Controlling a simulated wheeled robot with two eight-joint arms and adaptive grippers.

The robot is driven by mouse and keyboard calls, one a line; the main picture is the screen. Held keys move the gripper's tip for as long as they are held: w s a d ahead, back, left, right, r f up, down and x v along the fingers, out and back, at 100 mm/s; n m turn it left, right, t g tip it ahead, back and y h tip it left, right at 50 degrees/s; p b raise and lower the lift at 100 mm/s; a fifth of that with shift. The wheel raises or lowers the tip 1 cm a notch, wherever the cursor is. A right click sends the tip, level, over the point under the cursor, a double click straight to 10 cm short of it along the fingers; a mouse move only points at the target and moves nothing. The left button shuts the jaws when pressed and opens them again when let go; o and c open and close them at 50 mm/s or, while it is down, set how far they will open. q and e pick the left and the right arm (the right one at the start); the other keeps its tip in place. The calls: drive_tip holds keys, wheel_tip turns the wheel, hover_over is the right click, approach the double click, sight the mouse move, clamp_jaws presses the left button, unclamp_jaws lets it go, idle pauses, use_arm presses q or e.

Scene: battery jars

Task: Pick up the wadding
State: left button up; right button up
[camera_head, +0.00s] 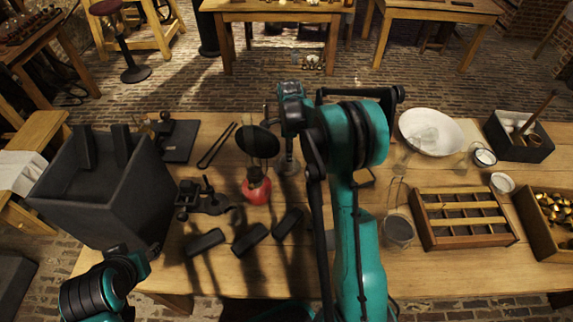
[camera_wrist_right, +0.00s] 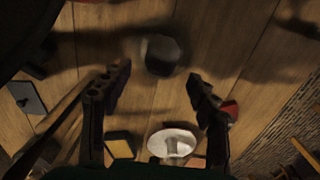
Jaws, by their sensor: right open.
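My right gripper (camera_wrist_right: 159,72) is open in the right wrist view, its two dark fingers apart with nothing held between them. A small rounded grey piece (camera_wrist_right: 162,56), which looks like the wadding, sits on the wooden table just beyond the fingertips, roughly in line with the gap. The dim light leaves its exact nature unclear. In the head view my right arm reaches over the middle of the table and largely hides this spot.
A red-based vessel (camera_head: 256,190) stands left of my right gripper. A large dark box (camera_head: 110,200) stands at left. On the right are a white bowl (camera_head: 445,138), a compartment tray (camera_head: 463,240) and a glass jar (camera_head: 399,230).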

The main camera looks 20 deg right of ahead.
drive_tip(key=f, duration=0.1)
drive_tip(key=f+b, duration=0.1)
drive_tip(key=f, duration=0.1)
drive_tip(key=f+b, duration=0.1)
drive_tip(key=f, duration=0.1)
drive_tip(key=shift+w+a+f, duration=0.15)
drive_tip(key=shift+w+a, duration=0.1)
drive_tip(key=shift+a, duration=0.05)
drive_tip(key=c, duration=0.9)
drive_tip(key=shift+c, duration=0.5)
